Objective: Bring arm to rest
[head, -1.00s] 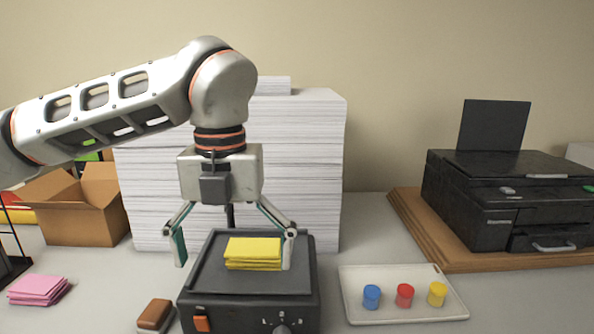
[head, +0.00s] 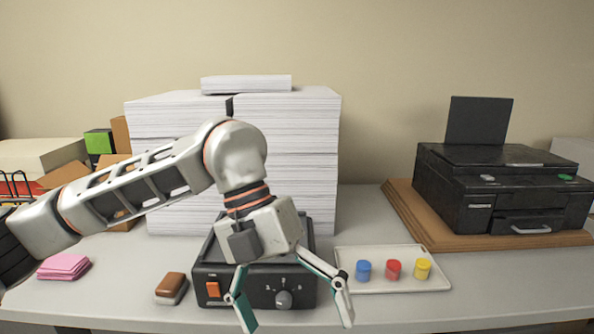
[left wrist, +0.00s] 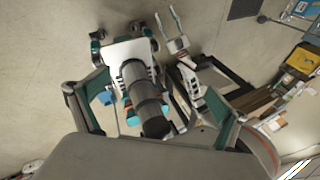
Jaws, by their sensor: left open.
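My left gripper (head: 294,318) is open and empty in the head view. It hangs tilted in front of the black laminator (head: 210,272), low over the table's front edge. Its two fingers frame the lower middle of the left wrist view (left wrist: 158,118), spread wide with only floor and my own body beyond. The gripper body and wrist cover most of the laminator's top, so the yellow pad seen there earlier is hidden. A small two-pronged end on a white arm, probably my right gripper (left wrist: 171,25), shows in the left wrist view, too small to judge.
A white tray (head: 440,284) with blue, red and yellow pots lies right of the laminator. A brown block (head: 170,286) and pink pads (head: 64,266) lie left. Paper stacks (head: 300,150) stand behind. A black printer (head: 500,190) stands far right.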

